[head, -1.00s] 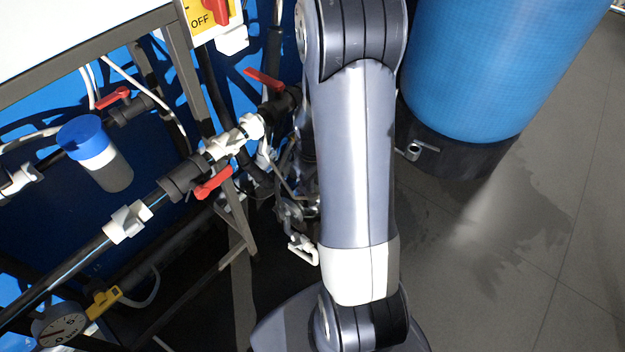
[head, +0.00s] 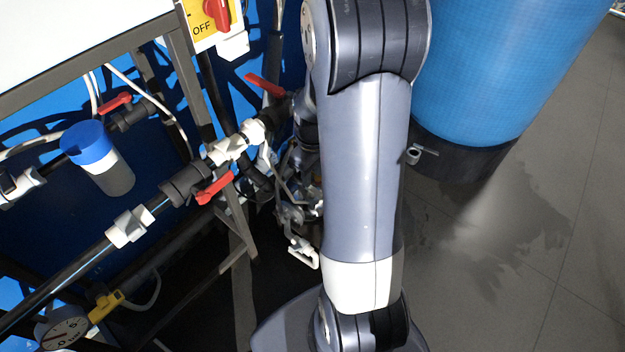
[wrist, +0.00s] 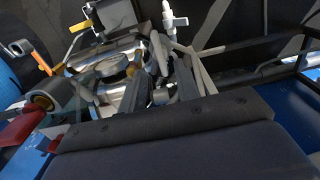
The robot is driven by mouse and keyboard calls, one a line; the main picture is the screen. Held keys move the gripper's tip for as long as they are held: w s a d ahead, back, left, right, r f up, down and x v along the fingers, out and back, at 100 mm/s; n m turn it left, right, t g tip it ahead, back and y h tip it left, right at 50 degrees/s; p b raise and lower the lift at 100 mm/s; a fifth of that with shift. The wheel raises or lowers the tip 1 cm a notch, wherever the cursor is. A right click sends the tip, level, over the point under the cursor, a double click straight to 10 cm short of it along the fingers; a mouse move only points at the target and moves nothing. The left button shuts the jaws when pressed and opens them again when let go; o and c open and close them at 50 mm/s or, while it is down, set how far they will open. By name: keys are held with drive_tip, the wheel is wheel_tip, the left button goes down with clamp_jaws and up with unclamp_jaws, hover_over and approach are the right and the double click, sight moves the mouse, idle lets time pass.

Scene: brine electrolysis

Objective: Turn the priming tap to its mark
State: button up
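No label names the priming tap, so I cannot tell which valve it is. A red-handled valve (head: 265,85) sits on the pipework just left of my arm in the head view. A second red handle (head: 215,187) is lower on the same pipe. A small white tap (head: 303,252) hangs low beside my arm. In the wrist view a white tap (wrist: 172,20) stands beyond the fingers, and a red handle (wrist: 20,130) is at the lower left. My gripper (wrist: 158,90) shows two dark fingers apart, with metal fittings behind them; contact is unclear. My arm hides part of this area in the head view.
A grey frame (head: 180,80), pipes and a blue-capped container (head: 97,155) crowd the left. A pressure gauge (head: 62,333) is at bottom left. A large blue tank (head: 490,70) stands at the upper right. Bare floor (head: 490,270) lies to the right.

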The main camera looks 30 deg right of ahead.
sight(313, 187)
wheel_tip(313, 187, up, 6)
drive_tip(key=shift+f+p, duration=0.25)
drive_tip(key=shift+p, duration=0.05)
wheel_tip(313, 187, down, 11)
drive_tip(key=shift+b, duration=0.9)
drive_tip(key=shift+m, duration=0.3)
drive_tip(key=shift+r, duration=0.1)
